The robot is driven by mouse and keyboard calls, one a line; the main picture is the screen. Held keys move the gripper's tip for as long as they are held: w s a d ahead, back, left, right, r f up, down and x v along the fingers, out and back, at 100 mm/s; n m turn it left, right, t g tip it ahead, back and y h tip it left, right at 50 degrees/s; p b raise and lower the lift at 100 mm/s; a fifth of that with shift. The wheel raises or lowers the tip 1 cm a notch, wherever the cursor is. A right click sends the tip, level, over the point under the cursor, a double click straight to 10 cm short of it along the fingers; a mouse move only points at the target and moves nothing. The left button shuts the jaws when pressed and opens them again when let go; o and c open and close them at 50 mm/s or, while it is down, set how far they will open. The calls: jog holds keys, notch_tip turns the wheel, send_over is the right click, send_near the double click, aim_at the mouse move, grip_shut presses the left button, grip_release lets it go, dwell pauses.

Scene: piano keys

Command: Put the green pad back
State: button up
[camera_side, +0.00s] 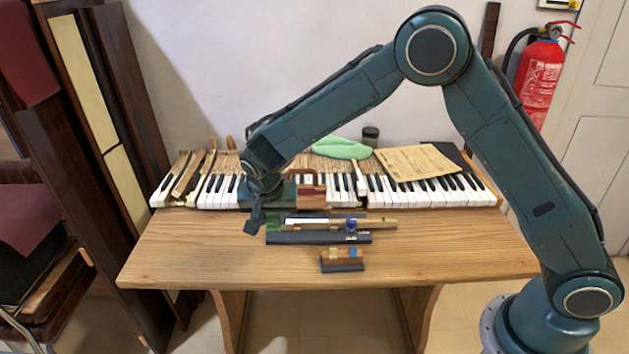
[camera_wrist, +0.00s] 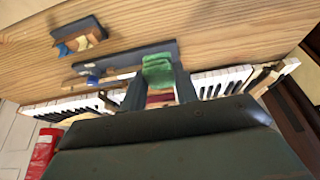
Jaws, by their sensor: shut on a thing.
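The green pad (camera_wrist: 157,70) shows between the fingers of my gripper (camera_wrist: 160,90) in the wrist view. In the side view the pad is a small green patch (camera_side: 273,224) beside my gripper (camera_side: 262,220), partly hidden by it. My gripper is shut on the pad, low near the left end of a long dark holder (camera_side: 318,238). The holder also shows in the wrist view (camera_wrist: 126,56), with the pad overlapping it. I cannot tell whether they touch.
A wooden key with a blue piece (camera_side: 351,224) lies by the holder. A small dark block with wooden pieces (camera_side: 342,266) is nearer the front. Behind are the piano keys (camera_side: 430,192), a green cloth (camera_side: 342,148) and a paper sheet (camera_side: 415,162). The tabletop's front left (camera_side: 200,258) is clear.

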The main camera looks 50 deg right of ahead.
notch_tip(320, 180, down, 8)
jog(key=shift+f, duration=0.15)
jog(key=shift+f, duration=2.15)
jog(key=shift+f, duration=0.1)
jog(key=o, duration=0.9)
jog(key=v, duration=1.2)
